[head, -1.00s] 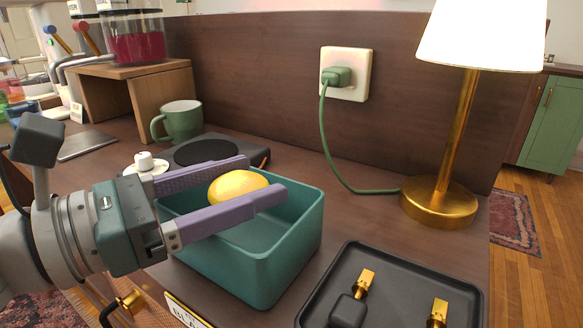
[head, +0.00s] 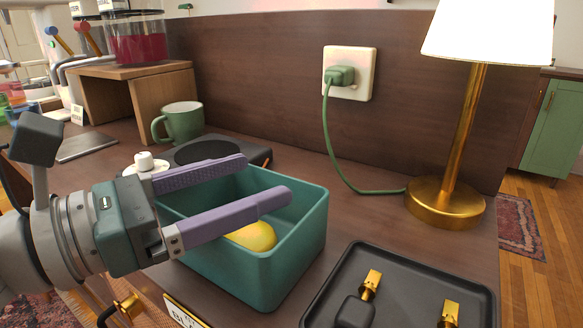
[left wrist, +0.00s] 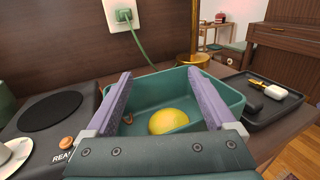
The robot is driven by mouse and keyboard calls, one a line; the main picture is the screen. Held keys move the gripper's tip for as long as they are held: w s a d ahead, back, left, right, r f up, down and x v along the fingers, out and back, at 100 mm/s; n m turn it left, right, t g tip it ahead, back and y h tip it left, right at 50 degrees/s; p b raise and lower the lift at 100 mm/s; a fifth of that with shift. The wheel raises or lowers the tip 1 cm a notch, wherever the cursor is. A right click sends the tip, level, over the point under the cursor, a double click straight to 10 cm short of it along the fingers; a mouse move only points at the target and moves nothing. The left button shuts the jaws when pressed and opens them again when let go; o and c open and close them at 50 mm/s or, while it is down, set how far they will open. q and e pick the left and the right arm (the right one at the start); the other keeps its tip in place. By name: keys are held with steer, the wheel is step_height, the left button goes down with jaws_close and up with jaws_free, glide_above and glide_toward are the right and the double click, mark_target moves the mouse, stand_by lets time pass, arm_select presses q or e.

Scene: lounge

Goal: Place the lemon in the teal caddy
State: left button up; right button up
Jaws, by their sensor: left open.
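The yellow lemon (head: 254,236) lies inside the teal caddy (head: 292,255), low down on its floor, partly hidden behind a finger of my left gripper in the head view. In the left wrist view the lemon (left wrist: 168,121) shows between the two fingers, with the caddy (left wrist: 228,92) around it. My left gripper (head: 264,178) is open, its purple fingers spread over the caddy's opening above the lemon and not touching it. My right gripper is not in view.
A dark tray (head: 312,318) with gold-ended items stands right of the caddy. A brass lamp (head: 445,203) stands behind it. A green cord (head: 340,172) runs along the back.

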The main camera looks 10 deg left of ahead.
arm_select(q)
steer(key=shift+s+f, duration=0.15)
steer(key=shift+f, duration=0.45)
steer(key=shift+d+r+p, duration=0.1)
steer(key=shift+r+p, duration=0.45)
steer(key=shift+p, duration=0.05)
steer(key=shift+s+r, duration=0.1)
steer(key=shift+s, duration=0.1)
steer(key=b+v, duration=0.1)
steer(key=v, duration=1)
steer(key=shift+s+a+r+b, duration=0.25)
steer(key=shift+s+b, duration=0.05)
